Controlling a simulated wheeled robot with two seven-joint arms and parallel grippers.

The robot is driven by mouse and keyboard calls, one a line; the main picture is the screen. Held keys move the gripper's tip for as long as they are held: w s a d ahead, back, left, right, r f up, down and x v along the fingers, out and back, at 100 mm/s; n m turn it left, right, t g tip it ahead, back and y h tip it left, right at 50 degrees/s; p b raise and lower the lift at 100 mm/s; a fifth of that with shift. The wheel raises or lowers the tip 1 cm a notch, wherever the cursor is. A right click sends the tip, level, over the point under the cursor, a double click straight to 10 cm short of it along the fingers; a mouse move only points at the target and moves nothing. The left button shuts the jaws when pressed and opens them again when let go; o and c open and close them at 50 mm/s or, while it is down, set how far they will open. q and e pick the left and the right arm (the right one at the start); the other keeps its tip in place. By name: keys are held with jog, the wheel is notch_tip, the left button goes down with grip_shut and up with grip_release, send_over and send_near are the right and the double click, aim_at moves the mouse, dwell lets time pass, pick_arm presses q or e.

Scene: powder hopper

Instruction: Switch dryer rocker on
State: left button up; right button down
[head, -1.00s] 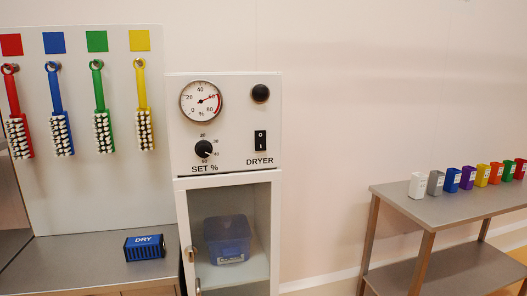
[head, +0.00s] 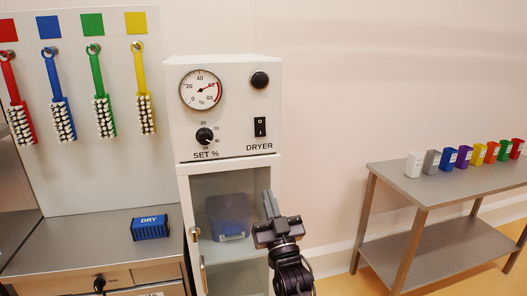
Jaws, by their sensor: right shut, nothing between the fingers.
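The dryer rocker (head: 260,127) is a small black switch on the white control box (head: 222,105), above the printed word DRYER. Its tilt is too small to tell. My right gripper (head: 268,193) is in front of the cabinet below the box, pointing up, a short way under the rocker and apart from it in the picture. It is shut and empty. My left gripper is not in view.
The box also carries a round gauge (head: 203,90), a SET % knob (head: 205,136) and a dark round button or lamp (head: 260,80). Below is a glazed cabinet with a blue bin (head: 228,217). A blue DRY block (head: 150,228) sits on the left counter. Right of the box is bare wall.

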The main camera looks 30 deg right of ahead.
aim_at(260, 130)
jog(key=shift+m+t+h, duration=0.3)
jog(key=shift+t+h, duration=0.3)
jog(key=r, duration=0.1)
jog(key=s+r, duration=0.1)
jog(key=r, duration=0.1)
jog(key=s+r, duration=0.1)
jog(key=r, duration=0.1)
jog(key=shift+d+r, duration=0.2)
jog(key=shift+d, duration=0.15)
jog(key=shift+w, duration=0.1)
jog(key=shift+w+d+f+p+x, duration=0.1)
jog(key=shift+w+f+p+x, duration=0.25)
jog(key=shift+p+x, duration=1.25)
jog(key=shift+w+d+f+p+x, duration=0.1)
jog(key=shift+w+f+p+x, duration=0.3)
jog(key=shift+x, duration=2.25)
jog(key=shift+w+d+f+p+x, duration=0.1)
jog(key=shift+f+p+x, duration=0.3)
jog(key=shift+p+x, duration=1.3)
jog(key=shift+w+r+b, duration=0.25)
jog(key=shift+w+b, duration=0.05)
jog(key=shift+b, duration=0.15)
